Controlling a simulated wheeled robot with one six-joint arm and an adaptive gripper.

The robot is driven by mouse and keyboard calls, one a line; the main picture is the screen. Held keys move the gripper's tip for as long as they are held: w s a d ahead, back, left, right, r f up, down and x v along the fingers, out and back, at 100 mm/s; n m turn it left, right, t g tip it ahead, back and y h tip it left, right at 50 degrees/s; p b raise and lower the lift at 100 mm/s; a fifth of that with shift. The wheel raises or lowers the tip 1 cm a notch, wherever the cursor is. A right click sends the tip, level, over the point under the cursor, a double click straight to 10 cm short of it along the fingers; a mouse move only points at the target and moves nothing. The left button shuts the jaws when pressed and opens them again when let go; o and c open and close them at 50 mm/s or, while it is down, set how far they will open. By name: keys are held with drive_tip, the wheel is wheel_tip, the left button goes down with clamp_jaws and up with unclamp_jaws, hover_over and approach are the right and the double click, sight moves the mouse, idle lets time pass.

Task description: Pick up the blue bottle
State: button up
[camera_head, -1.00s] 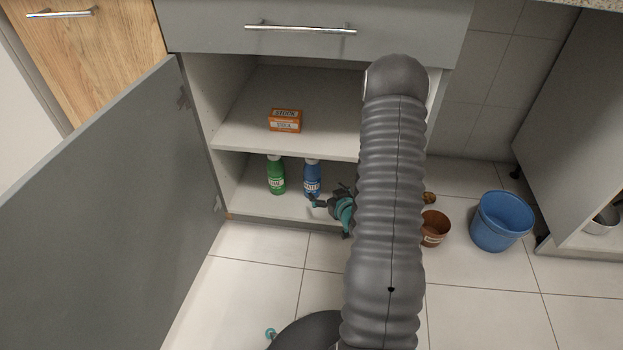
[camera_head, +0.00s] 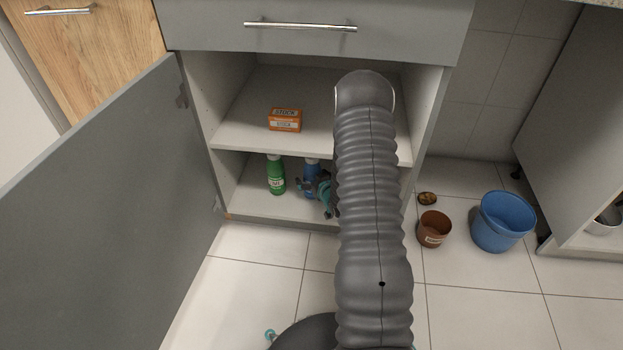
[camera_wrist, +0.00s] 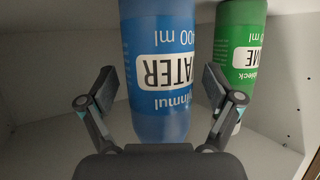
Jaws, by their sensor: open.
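The blue bottle (camera_head: 311,168) stands on the lower shelf of the open cabinet, to the right of the green bottle (camera_head: 276,175). My gripper (camera_head: 312,186) is in front of the blue bottle and hides its lower part. In the wrist view, the blue bottle (camera_wrist: 166,75) appears large, with its white WATER label upside down. My gripper (camera_wrist: 160,87) is open there, with one finger on each side of the blue bottle's lower part. I cannot tell whether the fingers touch it. The green bottle (camera_wrist: 238,50) is close behind the right finger.
An orange box (camera_head: 285,120) lies on the upper shelf (camera_head: 240,136). The grey cabinet door (camera_head: 110,200) stands open at the left. A brown pot (camera_head: 434,229) and a blue bucket (camera_head: 503,221) stand on the floor at the right.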

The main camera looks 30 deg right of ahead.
drive_tip(key=c, duration=1.7)
drive_tip(key=shift+r, duration=0.1)
